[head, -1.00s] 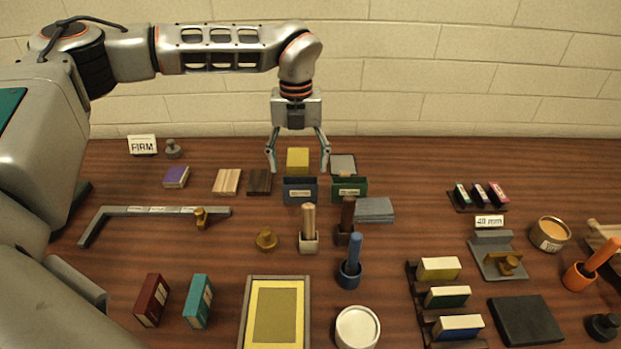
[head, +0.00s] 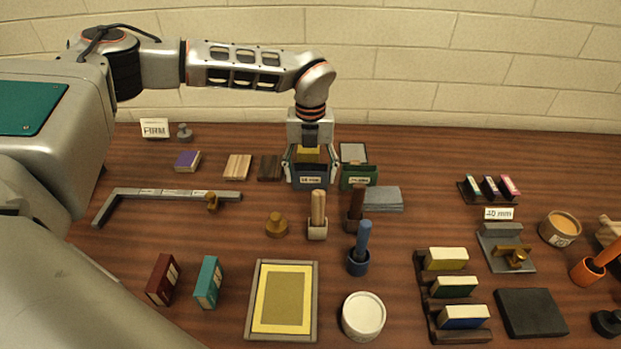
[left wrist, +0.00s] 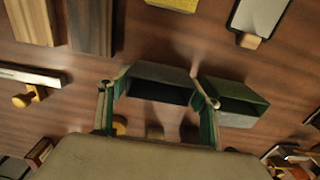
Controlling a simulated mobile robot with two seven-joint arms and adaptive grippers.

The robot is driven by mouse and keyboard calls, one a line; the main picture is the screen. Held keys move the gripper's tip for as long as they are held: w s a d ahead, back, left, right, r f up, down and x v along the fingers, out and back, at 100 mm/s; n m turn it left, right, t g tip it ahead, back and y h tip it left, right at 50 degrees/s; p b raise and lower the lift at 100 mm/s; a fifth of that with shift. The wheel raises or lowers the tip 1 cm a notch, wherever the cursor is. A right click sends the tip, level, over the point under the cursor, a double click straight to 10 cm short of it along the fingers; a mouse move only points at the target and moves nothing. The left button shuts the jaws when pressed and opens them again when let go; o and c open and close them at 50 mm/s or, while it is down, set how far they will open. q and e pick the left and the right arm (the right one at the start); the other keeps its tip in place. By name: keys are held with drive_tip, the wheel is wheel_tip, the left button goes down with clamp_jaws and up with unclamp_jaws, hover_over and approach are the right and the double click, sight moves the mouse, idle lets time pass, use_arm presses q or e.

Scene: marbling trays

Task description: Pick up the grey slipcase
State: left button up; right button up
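The grey slipcase (head: 310,183), a dark slate box with a pale label on its front, stands at the back middle of the table. My left gripper (head: 311,170) points down over it, open, with one finger at each side of the box. The left wrist view shows the slipcase (left wrist: 158,82) between the two fingers (left wrist: 158,100); whether they touch its sides I cannot tell. A green slipcase (head: 358,177) stands close by on the right, near the right finger. My right gripper is not in view.
A yellow block (head: 308,153) is behind the gripper. Wooden stamps in holders (head: 317,228) stand in front, and a grey slab (head: 382,199) lies to the right. Dark and light wood blocks (head: 237,166) lie left. The table is clear between the slab and the right-hand racks.

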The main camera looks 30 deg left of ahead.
use_arm(q)
drive_tip(key=c, duration=0.4)
